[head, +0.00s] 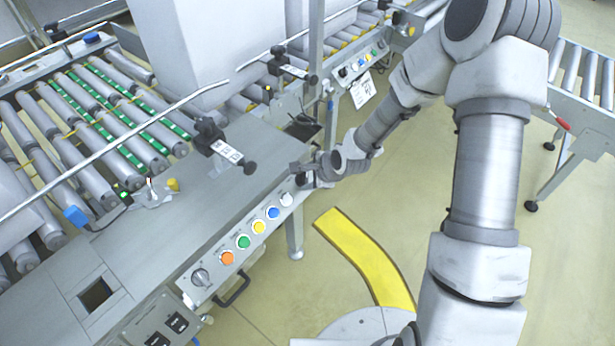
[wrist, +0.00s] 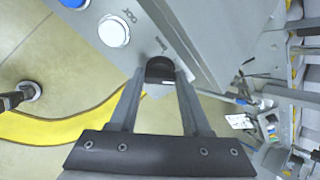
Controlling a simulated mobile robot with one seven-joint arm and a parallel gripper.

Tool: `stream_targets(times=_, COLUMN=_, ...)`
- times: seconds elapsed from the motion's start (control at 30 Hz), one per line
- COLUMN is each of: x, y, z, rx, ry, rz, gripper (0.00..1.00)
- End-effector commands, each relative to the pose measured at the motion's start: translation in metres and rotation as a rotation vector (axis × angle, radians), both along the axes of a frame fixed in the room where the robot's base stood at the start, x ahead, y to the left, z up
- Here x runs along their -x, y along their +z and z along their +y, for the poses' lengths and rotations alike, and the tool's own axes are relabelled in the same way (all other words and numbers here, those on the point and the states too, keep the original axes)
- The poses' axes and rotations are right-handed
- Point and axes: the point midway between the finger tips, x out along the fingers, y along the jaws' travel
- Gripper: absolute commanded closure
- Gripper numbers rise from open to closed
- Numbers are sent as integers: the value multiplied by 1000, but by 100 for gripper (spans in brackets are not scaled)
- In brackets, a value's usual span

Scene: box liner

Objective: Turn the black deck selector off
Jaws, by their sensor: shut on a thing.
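The black deck selector (wrist: 160,70) is a dark knob on the sloped grey control panel in the wrist view, with small printed marks above it. My gripper (wrist: 160,78) has its two fingers on either side of the knob and is shut on it. In the head view my gripper (head: 304,172) is at the far right end of the button panel (head: 213,282), and the knob there is mostly hidden behind it. A white mark shows on the knob's lower face in the wrist view.
A black handle (head: 236,290) sticks out below. Yellow floor marking (head: 365,255) lies on open floor.

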Motion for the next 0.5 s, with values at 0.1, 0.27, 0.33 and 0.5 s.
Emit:
stream_targets(times=0.1, x=0, y=-1, z=0, rx=19, ry=35, rz=-25, gripper=100)
stream_targets(times=0.27, x=1, y=-1, z=0, rx=63, ry=114, rz=-80, gripper=100)
stream_targets(times=0.33, x=1, y=-1, z=-1, rx=86, ry=157, rz=-110, gripper=100)
stream_targets(times=0.5, x=1, y=-2, z=-1, rx=146, ry=267, rz=-187, gripper=100)
